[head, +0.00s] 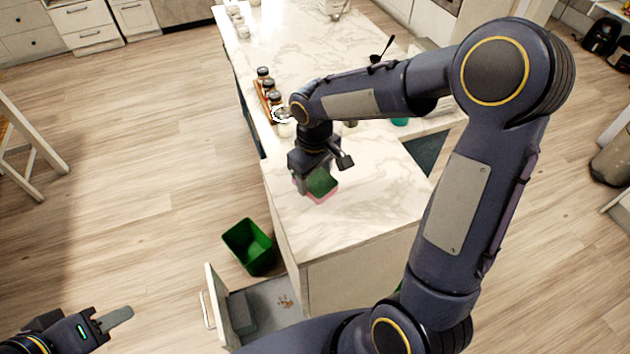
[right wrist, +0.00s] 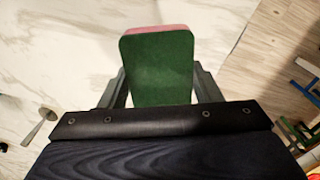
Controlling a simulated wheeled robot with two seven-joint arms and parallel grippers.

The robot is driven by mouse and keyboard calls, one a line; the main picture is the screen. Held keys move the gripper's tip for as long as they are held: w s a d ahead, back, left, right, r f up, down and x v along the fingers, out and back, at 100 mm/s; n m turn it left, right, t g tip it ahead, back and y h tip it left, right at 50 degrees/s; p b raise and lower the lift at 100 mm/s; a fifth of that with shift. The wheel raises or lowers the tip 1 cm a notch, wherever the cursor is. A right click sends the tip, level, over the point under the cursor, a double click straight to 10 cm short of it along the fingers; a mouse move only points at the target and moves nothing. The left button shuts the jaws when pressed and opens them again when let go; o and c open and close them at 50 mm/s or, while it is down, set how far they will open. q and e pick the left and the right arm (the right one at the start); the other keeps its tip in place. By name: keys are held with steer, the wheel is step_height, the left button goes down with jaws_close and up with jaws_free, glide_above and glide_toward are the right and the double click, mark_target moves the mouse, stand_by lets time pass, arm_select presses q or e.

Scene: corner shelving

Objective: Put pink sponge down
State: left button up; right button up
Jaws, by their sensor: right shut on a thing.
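The pink sponge (head: 322,197) has a green scouring side on top and a pink layer beneath. My right gripper (head: 308,180) is shut on it, over the marble counter (head: 375,210) near its front left part. I cannot tell whether the sponge touches the counter. In the right wrist view the green face of the sponge (right wrist: 158,75) sits between the two fingers, with a strip of pink at its far edge. My left gripper (head: 115,319) is at the bottom left over the floor, away from the counter; its finger opening is not clear.
A rack of spice jars (head: 267,90) stands along the counter's left edge, beyond my right gripper. A green bin (head: 249,246) stands on the floor beside an open drawer (head: 272,299). A spoon-like utensil (right wrist: 42,122) shows in the right wrist view. The counter's front end is clear.

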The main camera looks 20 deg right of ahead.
mark_target(315, 185)
steer(key=shift+w+d+f, duration=0.1)
steer(key=shift+w+f, duration=0.05)
steer(key=shift+f, duration=0.1)
steer(key=shift+w+d+f, duration=0.1)
steer(key=shift+w+f, duration=0.1)
steer(key=shift+f, duration=1.55)
steer(key=shift+f, duration=0.25)
steer(key=o, duration=0.9)
steer(key=shift+r, duration=0.1)
steer(key=shift+r, duration=0.1)
